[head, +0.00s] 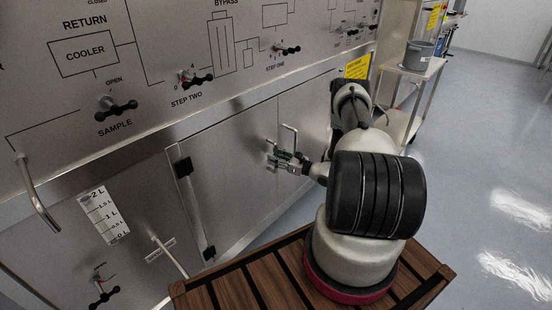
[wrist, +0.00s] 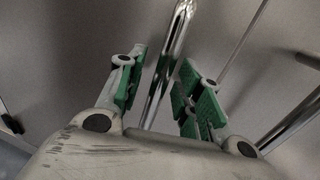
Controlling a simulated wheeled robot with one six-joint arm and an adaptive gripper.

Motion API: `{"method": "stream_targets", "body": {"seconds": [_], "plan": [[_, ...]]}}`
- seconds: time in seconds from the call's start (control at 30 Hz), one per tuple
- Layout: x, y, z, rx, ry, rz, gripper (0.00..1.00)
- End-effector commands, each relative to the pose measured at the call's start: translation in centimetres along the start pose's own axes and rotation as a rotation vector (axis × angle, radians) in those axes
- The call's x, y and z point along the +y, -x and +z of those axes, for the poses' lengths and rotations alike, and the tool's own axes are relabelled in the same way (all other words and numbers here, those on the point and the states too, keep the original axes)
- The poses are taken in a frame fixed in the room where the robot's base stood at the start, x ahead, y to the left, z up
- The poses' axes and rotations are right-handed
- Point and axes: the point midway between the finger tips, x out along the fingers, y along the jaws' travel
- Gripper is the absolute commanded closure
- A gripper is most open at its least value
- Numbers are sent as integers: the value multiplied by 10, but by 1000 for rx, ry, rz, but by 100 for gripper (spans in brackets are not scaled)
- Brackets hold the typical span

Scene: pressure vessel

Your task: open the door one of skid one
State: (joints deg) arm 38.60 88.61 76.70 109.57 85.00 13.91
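Two steel cabinet doors sit below the sloped panel in the head view, a left door (head: 225,165) and a right door (head: 312,115). I cannot tell which is door one. Both are shut. My gripper (head: 281,158) is at the left door's handle, near the seam. In the wrist view the green-padded fingers of my gripper (wrist: 162,88) stand apart on either side of this shiny bar handle (wrist: 168,60), with gaps to it. The right door's handle (head: 290,138) stands just right of the seam; it also shows in the wrist view (wrist: 292,124).
Black hinges (head: 183,167) mark the left door's left edge. Valves and the SAMPLE lever (head: 117,108) stick out of the panel above. A cart with a grey pot (head: 417,55) stands at the back right. The floor (head: 480,180) on the right is clear.

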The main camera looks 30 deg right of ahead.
Motion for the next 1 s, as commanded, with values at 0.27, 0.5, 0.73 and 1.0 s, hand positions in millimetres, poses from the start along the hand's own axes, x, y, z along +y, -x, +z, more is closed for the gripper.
{"method": "stream_targets", "body": {"seconds": [0.27, 0.5, 0.73, 1.0], "plan": [[0, 0, 0, 0, 0, 0, 74], [0, 0, 0, 1, 0, 0, 100], [1, 3, 0, 1, -1, -7, 100], [13, 37, -1, 2, -7, -98, 100]]}}
